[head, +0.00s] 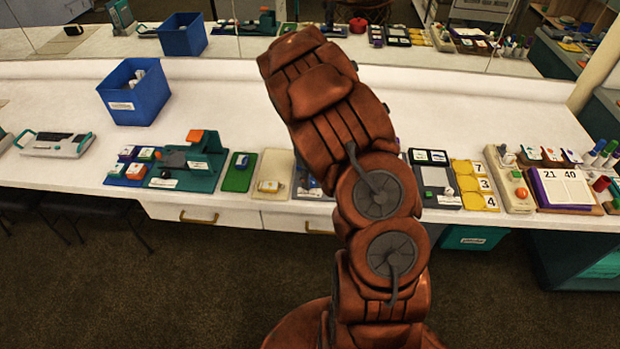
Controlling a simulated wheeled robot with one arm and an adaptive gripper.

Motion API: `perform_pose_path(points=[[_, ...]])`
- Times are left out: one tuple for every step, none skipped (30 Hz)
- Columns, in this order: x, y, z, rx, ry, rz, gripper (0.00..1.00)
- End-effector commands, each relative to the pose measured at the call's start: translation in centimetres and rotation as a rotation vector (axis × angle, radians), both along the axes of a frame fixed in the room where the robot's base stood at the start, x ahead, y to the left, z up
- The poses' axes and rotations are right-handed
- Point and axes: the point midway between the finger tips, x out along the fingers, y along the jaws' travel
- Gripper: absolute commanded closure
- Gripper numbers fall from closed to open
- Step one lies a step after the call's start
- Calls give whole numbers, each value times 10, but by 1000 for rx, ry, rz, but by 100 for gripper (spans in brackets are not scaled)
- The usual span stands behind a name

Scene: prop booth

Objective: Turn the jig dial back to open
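A teal jig (205,170) stands near the front edge of the white counter, left of my arm. It has an upright post with an orange block (195,136) on top and a dark grey part (173,159) at its middle. I cannot tell which part is the dial or how it is set. A wooden board (507,177) far to the right carries a round orange knob (521,192). My brown arm rises across the middle of the view; its gripper does not show.
A blue bin (133,92) stands on the counter at the back left. A green pad (239,172) and a beige board (274,175) lie right of the jig. Yellow number tiles (473,184) are right of my arm. The counter behind the jig is mostly clear.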

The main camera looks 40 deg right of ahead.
Motion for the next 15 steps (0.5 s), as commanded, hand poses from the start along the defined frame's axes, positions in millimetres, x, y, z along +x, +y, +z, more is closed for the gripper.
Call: perform_pose_path(points=[[0,0,0,0,0,0,72],[0,0,0,0,0,0,76],[0,0,0,0,0,0,80],[0,0,0,0,0,0,83],[0,0,0,0,0,0,86],[0,0,0,0,0,0,90],[0,0,0,0,0,0,93],[0,0,0,0,0,0,96],[0,0,0,0,0,0,100],[0,0,0,0,0,0,100],[0,0,0,0,0,0,100],[0,0,0,0,0,-1,100],[0,0,0,0,0,-3,100],[0,0,0,0,0,-5,100],[0,0,0,0,0,-10,100]])
